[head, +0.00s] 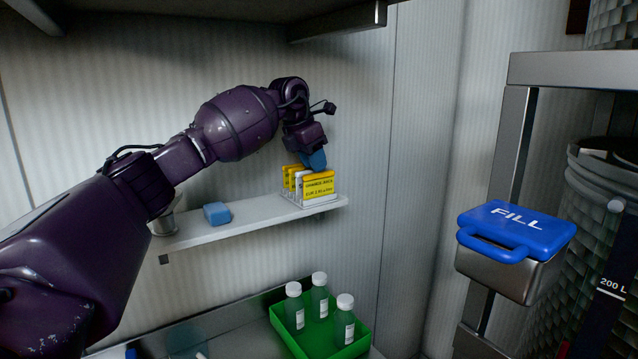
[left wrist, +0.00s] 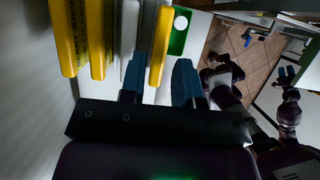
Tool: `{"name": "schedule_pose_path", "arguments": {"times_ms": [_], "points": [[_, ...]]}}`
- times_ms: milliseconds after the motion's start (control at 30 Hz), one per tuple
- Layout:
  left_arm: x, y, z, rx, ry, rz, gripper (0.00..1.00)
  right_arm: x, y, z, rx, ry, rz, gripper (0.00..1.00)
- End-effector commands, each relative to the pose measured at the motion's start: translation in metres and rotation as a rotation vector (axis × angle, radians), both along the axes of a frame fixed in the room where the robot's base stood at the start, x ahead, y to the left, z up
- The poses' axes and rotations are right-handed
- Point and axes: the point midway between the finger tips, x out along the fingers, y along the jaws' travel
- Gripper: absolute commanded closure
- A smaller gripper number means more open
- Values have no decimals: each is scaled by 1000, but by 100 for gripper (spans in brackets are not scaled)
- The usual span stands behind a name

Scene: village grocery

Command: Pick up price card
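Yellow price cards with dark print stand in a clear rack (head: 318,203) at the right end of the wall shelf; the front price card (head: 319,187) faces the head camera. My left gripper (head: 314,160) is right above the rack, pointing down. In the left wrist view, its blue fingers (left wrist: 158,82) are apart, with the edge of one yellow card (left wrist: 160,45) between them. A narrow gap shows beside the card, so it does not look clamped. My right gripper (left wrist: 286,76) shows small in the left wrist view, its blue fingers seemingly apart.
A blue sponge (head: 217,213) and a metal cup (head: 163,222) are on the white shelf (head: 256,221). Below is a green tray (head: 362,342) with capped bottles (head: 319,295). A blue-lidded FILL box (head: 516,232) stands at right. A shelf edge hangs overhead.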

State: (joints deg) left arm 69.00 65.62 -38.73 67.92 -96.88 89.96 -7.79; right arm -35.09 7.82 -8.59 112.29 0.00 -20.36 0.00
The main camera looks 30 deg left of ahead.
Motion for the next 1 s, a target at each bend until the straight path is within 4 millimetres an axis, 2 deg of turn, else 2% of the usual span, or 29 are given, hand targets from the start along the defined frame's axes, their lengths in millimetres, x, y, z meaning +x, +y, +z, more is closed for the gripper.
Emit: {"name": "schedule_pose_path", "arguments": {"times_ms": [100, 200, 1000], "points": [[6, -3, -15, -1, 3, 0, 70, -4, 0, 1, 0, 11, -1, 57], [8, -4, -20, -2, 0, 1, 70, -5, -1, -1, 0, 16, -1, 57], [8, -3, -26, 0, 0, 1, 70, -4, -2, 1, -3, 10, 1, 57]]}}
